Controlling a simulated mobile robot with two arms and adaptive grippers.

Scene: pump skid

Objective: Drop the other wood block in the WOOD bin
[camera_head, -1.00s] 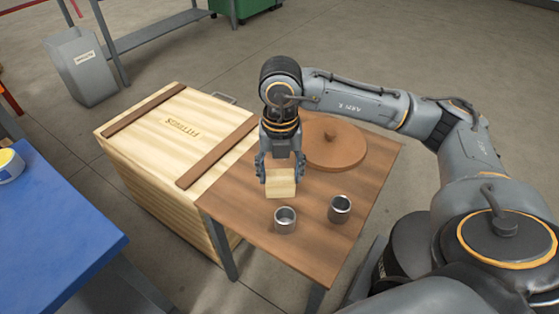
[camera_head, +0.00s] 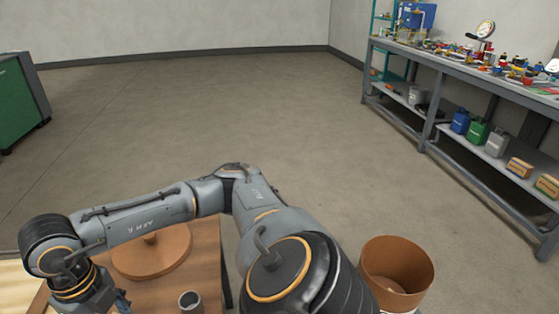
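My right gripper (camera_head: 112,304) is at the lower left, over the brown table (camera_head: 205,246). Its fingertips are cut off by the bottom edge, so I cannot see whether it is open or shut. No wood block shows in the view now. A round brown bin (camera_head: 397,252) stands on the floor at the lower right, right of my arm. Its rim is open at the top and something pale shows low in it. No label on it can be read. My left gripper is not in view.
A round brown lid-like disc (camera_head: 150,258) and a metal cup (camera_head: 190,301) are on the table. A grey workbench (camera_head: 440,75) with jugs and boxes runs along the right. A green cabinet (camera_head: 18,105) stands far left. The middle floor is clear.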

